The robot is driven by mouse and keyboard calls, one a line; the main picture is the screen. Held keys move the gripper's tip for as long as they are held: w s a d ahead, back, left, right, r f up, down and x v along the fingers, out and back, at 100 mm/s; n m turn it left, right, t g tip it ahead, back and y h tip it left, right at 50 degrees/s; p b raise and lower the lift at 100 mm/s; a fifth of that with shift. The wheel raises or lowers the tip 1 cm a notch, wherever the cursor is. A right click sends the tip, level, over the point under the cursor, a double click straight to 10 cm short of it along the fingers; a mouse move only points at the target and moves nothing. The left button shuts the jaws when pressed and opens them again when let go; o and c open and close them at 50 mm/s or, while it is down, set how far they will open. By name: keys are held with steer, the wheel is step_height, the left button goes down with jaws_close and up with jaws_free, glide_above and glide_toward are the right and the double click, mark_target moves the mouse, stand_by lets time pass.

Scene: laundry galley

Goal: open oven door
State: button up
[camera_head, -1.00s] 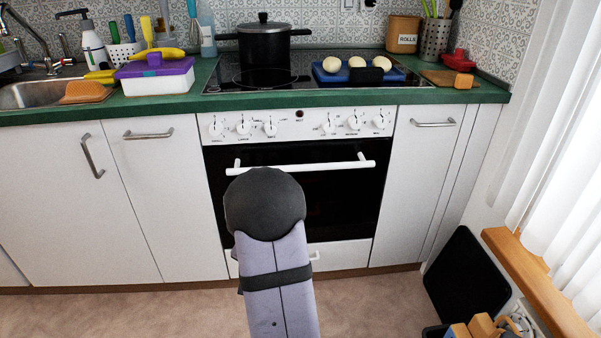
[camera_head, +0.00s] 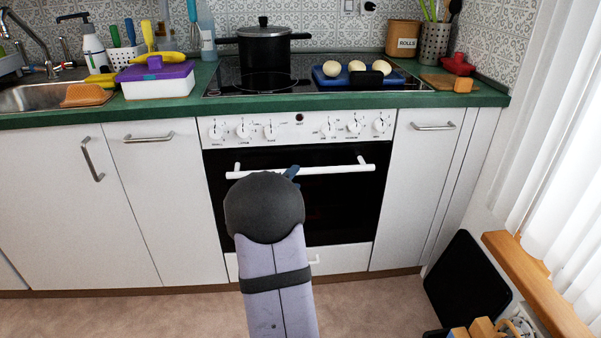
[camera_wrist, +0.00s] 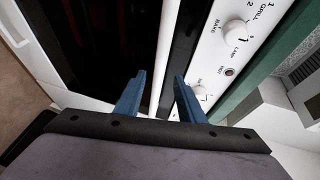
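The oven door (camera_head: 335,210) is shut, a black glass front under the white knob panel. Its white bar handle (camera_head: 335,169) runs across the top of the door; my arm covers part of the door and the handle's lower edge. A blue fingertip of my gripper (camera_head: 291,173) shows at the handle, left of its middle. In the wrist view my gripper (camera_wrist: 160,80) is open, with its two blue fingers apart. The white handle (camera_wrist: 173,50) passes between the fingertips in that picture. I cannot tell whether either finger touches it.
The knob panel (camera_head: 300,127) is just above the handle. A black pot (camera_head: 264,50) and a blue tray (camera_head: 325,80) with pale round items stand on the hob. A black panel (camera_head: 467,278) leans at right. The floor (camera_head: 150,312) before the oven looks clear.

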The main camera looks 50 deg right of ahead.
steer(key=shift+b+x, duration=0.35)
steer(key=shift+x, duration=3.15)
steer(key=shift+f, duration=0.1)
jaws_close()
